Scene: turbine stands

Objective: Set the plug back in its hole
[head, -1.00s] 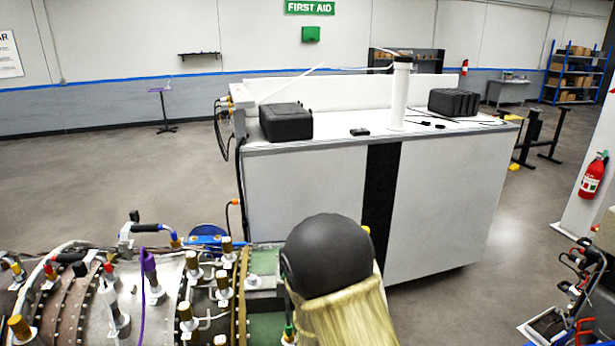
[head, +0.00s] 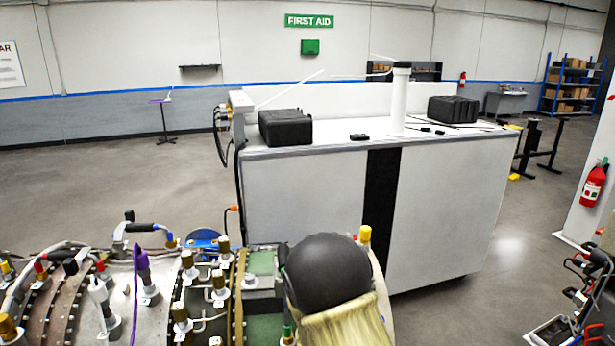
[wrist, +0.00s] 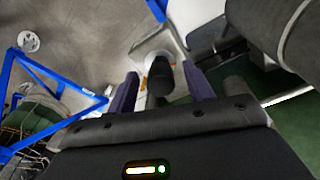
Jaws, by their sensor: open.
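My gripper (wrist: 162,90) shows in the wrist view with its two purple-grey fingers apart. Between the fingers is a dark, rounded piece (wrist: 160,80) with a pale part around its far end; I cannot tell for sure whether it is the plug. Gaps show on both sides of it, so the fingers do not appear to grip it. In the head view the turbine (head: 65,310) lies at the lower left, with several capped fittings on its casing. My own arm hides part of its right end. I cannot make out the plug's hole in either view.
A large white cabinet (head: 300,200) with black cases on top stands behind the turbine. A blue frame (wrist: 62,88) is at the left of the wrist view. A red extinguisher (head: 593,184) hangs at the right. Open floor (head: 90,180) lies left of the cabinet.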

